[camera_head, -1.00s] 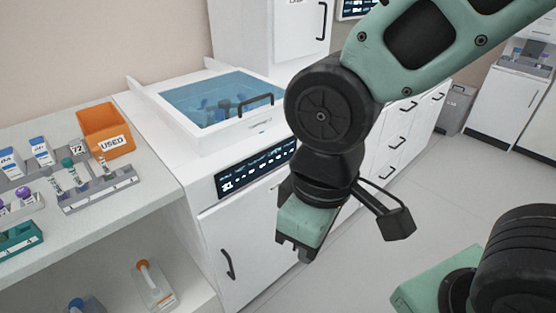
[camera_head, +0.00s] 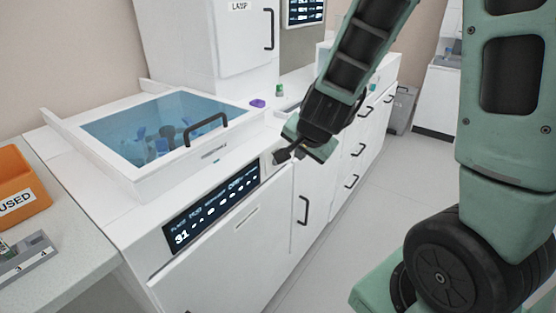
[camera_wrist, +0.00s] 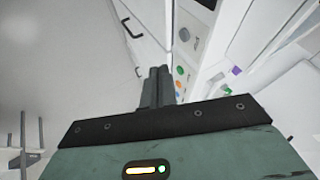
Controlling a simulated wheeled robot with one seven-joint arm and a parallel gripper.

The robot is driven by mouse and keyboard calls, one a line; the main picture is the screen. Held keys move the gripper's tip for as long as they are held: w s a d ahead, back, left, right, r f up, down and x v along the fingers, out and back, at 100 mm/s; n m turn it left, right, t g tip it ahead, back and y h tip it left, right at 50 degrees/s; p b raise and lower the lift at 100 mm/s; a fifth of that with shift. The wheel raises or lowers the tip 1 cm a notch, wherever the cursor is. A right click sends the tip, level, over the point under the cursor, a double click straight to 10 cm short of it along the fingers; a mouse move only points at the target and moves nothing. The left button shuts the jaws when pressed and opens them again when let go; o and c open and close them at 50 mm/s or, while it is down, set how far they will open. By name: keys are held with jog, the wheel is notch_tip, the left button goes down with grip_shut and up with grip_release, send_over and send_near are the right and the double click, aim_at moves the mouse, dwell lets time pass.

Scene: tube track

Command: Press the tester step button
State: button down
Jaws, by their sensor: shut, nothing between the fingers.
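My gripper (camera_head: 284,155) is shut and empty in the head view, in front of the white counter's front face, right of the lit display. In the wrist view its closed fingers (camera_wrist: 157,75) point toward a pale control panel. No label is legible, so I cannot tell which is the step button. In the head view, the buttons cannot be made out.
A glass-lidded machine (camera_head: 160,130) with a dark handle and a lit display (camera_head: 212,205) stands left of my gripper. A small purple object (camera_head: 258,103) and a green-marked bottle (camera_head: 280,90) stand on the counter. An orange bin (camera_head: 20,190) is at far left. Floor at right is open.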

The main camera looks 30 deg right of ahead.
dwell(0.3)
jog(key=w+d+f, duration=0.1)
jog(key=w+f, duration=0.7)
jog(key=w, duration=0.1)
jog(key=shift+w+b, duration=0.15)
jog(key=shift+b, duration=0.15)
